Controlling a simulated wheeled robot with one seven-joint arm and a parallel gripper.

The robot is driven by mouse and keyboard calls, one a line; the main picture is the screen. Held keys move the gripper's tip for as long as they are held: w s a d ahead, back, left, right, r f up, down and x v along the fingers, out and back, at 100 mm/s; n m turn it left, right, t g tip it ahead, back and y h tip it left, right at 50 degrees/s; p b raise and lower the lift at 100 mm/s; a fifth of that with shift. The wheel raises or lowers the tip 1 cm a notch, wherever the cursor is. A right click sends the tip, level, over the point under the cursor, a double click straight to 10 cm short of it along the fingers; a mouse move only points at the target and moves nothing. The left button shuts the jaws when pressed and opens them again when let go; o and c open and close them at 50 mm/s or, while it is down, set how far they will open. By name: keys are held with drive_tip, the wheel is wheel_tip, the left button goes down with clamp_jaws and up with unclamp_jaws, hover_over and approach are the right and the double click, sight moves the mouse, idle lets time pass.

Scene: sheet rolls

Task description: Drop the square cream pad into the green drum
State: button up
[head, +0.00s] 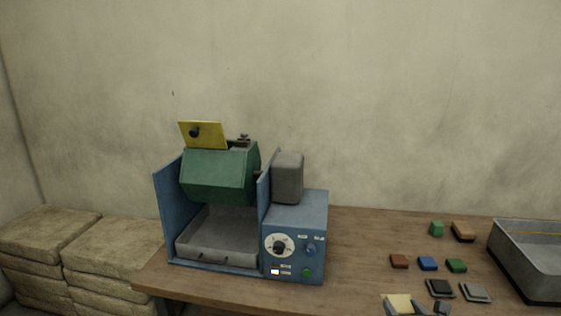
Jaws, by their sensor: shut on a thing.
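The square cream pad (400,302) is at the bottom edge of the head view, low over the front of the table. My gripper (414,309) is shut on it; dark fingers show on either side, and the rest is cut off by the frame. The green drum (220,174) is a faceted barrel hung between blue side plates on the machine at left centre. Its yellow lid (204,134) stands raised above the drum's top left. The drum's inside is hidden from this view.
A grey tray (219,258) lies under the drum. The blue control box (296,240) and grey motor housing (288,178) stand right of it. Several small coloured blocks (428,263) lie on the table (365,240) at right, beside a grey bin (512,264). Stacked bales (110,245) are at left.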

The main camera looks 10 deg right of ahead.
drive_tip(key=w+a+r+n+y, duration=0.1)
drive_tip(key=w+a+n+y, duration=0.1)
drive_tip(key=a, duration=0.8)
drive_tip(key=w+a+r+n+y, duration=0.1)
drive_tip(key=w+a+n+y, duration=0.2)
drive_tip(key=a, duration=0.8)
drive_tip(key=shift+w+r+y, duration=0.25)
drive_tip(key=shift+r+y, duration=0.05)
drive_tip(key=shift+y, duration=0.4)
drive_tip(key=shift+d, duration=0.1)
